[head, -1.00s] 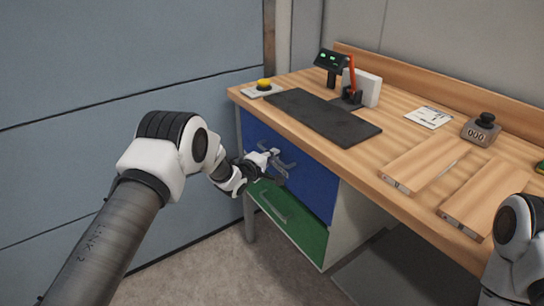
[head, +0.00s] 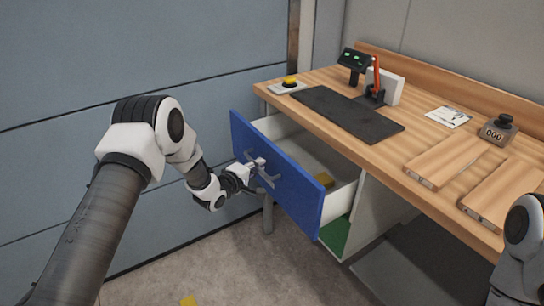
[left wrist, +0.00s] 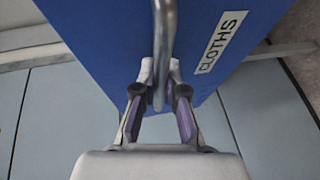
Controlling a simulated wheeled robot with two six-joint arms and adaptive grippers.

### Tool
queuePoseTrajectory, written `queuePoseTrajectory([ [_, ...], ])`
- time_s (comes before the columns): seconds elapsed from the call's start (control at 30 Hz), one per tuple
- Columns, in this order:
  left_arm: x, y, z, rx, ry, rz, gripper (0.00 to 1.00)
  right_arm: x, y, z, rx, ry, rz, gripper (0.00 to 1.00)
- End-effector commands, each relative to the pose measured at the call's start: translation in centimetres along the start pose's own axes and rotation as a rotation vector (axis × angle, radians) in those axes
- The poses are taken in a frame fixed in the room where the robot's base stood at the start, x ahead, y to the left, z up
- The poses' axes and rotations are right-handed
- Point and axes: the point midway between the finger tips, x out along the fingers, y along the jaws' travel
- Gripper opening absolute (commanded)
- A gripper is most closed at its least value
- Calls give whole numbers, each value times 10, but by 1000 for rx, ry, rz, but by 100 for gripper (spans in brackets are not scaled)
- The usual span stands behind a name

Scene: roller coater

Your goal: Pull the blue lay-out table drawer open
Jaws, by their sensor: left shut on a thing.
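The blue lay-out table drawer (head: 290,185) stands pulled out from the wooden table (head: 330,140), with its white inside showing. In the left wrist view its blue front (left wrist: 110,50) carries a label reading CLOTHS. My left gripper (head: 257,172) is at the drawer front, shut on the metal bar handle (left wrist: 162,60). In the left wrist view the gripper fingers (left wrist: 160,95) sit on both sides of the handle. My right gripper is not in view; only part of my right arm shows at the right edge.
A green drawer front (head: 335,236) lies below, mostly hidden by the blue one. On the table top are a dark mat (head: 348,116), a yellow button (head: 290,82), a counter (head: 496,130) and wooden boards (head: 445,160). A grey-blue wall (head: 150,50) stands left.

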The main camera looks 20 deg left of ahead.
Motion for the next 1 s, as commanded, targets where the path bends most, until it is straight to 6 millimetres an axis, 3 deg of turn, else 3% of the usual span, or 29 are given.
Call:
queuePoseTrajectory([
  [0.2,-50,-8,-22,-4,5,0,0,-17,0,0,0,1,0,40],
  [0.43,-82,-16,-35,-1,3,2,0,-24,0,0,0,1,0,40],
  [0.63,-94,-20,-40,0,2,3,0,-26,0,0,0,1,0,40],
  [1.0,-96,-20,-41,2,1,3,0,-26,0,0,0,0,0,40],
])
